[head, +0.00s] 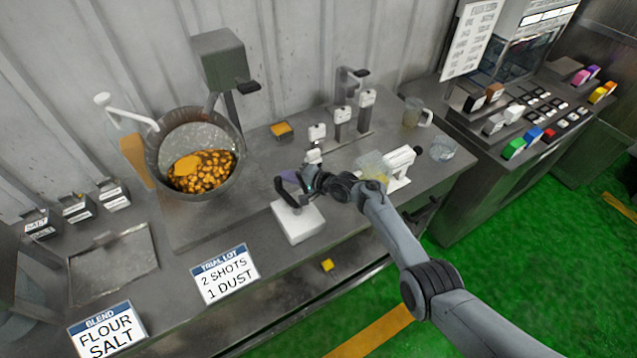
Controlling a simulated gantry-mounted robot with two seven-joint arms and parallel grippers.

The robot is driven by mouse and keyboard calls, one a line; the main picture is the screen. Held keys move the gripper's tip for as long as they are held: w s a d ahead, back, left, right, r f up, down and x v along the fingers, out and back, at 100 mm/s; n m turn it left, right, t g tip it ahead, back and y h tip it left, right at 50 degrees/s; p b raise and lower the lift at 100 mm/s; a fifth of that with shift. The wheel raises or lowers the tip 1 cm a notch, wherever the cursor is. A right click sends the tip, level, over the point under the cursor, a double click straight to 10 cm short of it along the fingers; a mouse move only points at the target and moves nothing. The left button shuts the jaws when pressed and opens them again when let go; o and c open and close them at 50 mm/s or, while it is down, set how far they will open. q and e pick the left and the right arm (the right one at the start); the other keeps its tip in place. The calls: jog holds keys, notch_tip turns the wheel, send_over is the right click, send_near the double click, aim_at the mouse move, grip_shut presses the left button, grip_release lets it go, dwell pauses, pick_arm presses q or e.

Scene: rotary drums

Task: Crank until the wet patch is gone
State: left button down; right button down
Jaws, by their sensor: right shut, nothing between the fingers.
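A tilted metal drum (151,160) stands open at the left of the bench. Brown-orange pieces (206,182) lie in its lower part, and a smoother orange patch (186,166) lies at their upper left; I cannot tell whether it is wet. A white bent arm (128,112) with a knob reaches to the drum's rim. My right gripper (292,192) is shut and empty, just over a white block, right of the drum. My left gripper is not in view.
The white block (299,222) is below my right gripper. White-headed dispensers (342,115), a clear jug (412,112) and a white device (400,170) stand to the right. Sign cards (225,274) line the front edge. An empty metal tray (112,265) lies left.

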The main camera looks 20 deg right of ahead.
jog(key=p+v, duration=0.2)
jog(key=v, duration=0.7)
jog(key=shift+s+p, duration=0.2)
jog(key=shift+p, duration=0.2)
jog(key=shift+d, duration=0.15)
jog(key=shift+r, duration=0.1)
